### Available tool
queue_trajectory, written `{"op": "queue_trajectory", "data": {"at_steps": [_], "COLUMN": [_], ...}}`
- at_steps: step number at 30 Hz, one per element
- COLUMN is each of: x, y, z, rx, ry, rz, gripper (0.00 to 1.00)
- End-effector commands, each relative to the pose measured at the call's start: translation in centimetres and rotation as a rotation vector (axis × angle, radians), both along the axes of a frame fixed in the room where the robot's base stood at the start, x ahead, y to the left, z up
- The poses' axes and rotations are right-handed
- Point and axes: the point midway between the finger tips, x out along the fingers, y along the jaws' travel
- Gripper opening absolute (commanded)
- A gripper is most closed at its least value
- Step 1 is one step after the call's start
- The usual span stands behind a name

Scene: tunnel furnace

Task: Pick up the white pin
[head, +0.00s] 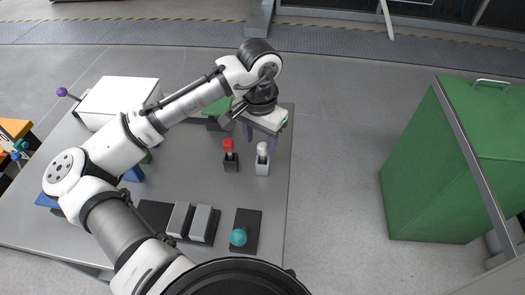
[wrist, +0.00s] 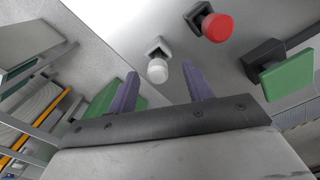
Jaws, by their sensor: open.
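The white pin (head: 262,149) stands upright in a light grey block (head: 262,168) near the right edge of the grey table. In the wrist view the white pin (wrist: 157,71) appears beyond the fingertips, between their lines and nearer the left finger. My gripper (head: 261,138) is open and empty, above and close to the white pin. Its two purple fingers also show in the wrist view (wrist: 160,78). Whether a finger touches the pin cannot be told. A red pin (head: 228,146) stands in a dark block just left of it; it also shows in the wrist view (wrist: 217,27).
A green plate on a dark block (wrist: 287,79) stands near the red pin. A teal ball on a dark base (head: 238,237) and grey blocks (head: 190,222) lie at the table's front. A white box (head: 118,98) is at the back left. A green cabinet (head: 440,165) stands right, across clear floor.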

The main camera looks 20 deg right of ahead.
Motion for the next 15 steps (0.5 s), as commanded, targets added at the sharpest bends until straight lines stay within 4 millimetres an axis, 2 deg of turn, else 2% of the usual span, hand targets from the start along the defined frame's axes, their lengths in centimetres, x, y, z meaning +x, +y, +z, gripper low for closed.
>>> {"op": "queue_trajectory", "data": {"at_steps": [4, 12, 15], "x": [0.0, -0.1, -0.1], "y": [-0.1, -0.6, -0.6], "z": [-1.1, -4.8, -5.3], "rx": [0.001, -0.001, -0.001], "ry": [0.0, -0.001, -0.001], "rz": [0.0, 0.0, -0.001], "gripper": [0.51, 0.51, 0.51]}}
